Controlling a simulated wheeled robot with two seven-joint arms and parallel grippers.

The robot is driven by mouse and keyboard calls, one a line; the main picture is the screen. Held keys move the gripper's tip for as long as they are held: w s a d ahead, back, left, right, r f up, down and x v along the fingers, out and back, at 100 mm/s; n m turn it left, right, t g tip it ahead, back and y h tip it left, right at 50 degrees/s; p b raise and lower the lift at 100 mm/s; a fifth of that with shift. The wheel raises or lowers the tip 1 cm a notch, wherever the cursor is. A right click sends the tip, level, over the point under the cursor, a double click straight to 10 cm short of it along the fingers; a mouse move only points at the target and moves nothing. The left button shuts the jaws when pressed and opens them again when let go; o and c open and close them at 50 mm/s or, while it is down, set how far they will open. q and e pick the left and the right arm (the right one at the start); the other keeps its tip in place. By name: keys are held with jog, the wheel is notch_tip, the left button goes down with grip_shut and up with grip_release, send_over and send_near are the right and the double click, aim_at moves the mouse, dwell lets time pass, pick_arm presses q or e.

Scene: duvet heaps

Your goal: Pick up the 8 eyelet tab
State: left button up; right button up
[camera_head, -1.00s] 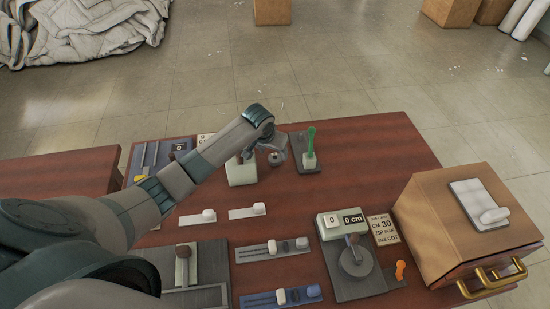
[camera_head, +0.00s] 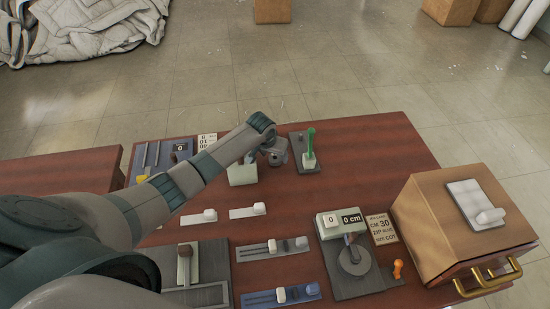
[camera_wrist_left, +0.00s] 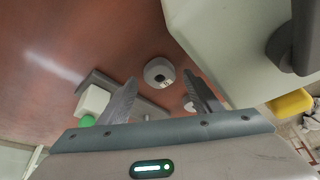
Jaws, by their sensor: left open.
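My left gripper (camera_head: 277,156) reaches over the far part of the red-brown table, between a pale box-like device and a green-handled lever. In the left wrist view its two fingers (camera_wrist_left: 160,80) are apart, with nothing held between them. Past the fingertips is a small round grey piece (camera_wrist_left: 159,72) with a dark hole and a small light label; it may be the eyelet tab, but I cannot read its number. A second small light round piece (camera_wrist_left: 189,106) shows partly beside the right finger. In the head view the gripper hides this spot. My right gripper is not in view.
The green-handled lever (camera_head: 310,143) stands just right of the gripper. The pale device (camera_head: 242,175) is close on its left. Nearer are sliders (camera_head: 272,249), a dial device (camera_head: 354,257) and a brown box with brass handles (camera_head: 462,225). The table's far right is clear.

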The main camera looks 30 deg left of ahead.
pick_arm(q)
jog(key=shift+w+f, duration=0.25)
jog(key=shift+f, duration=0.3)
jog(key=c, duration=1.1)
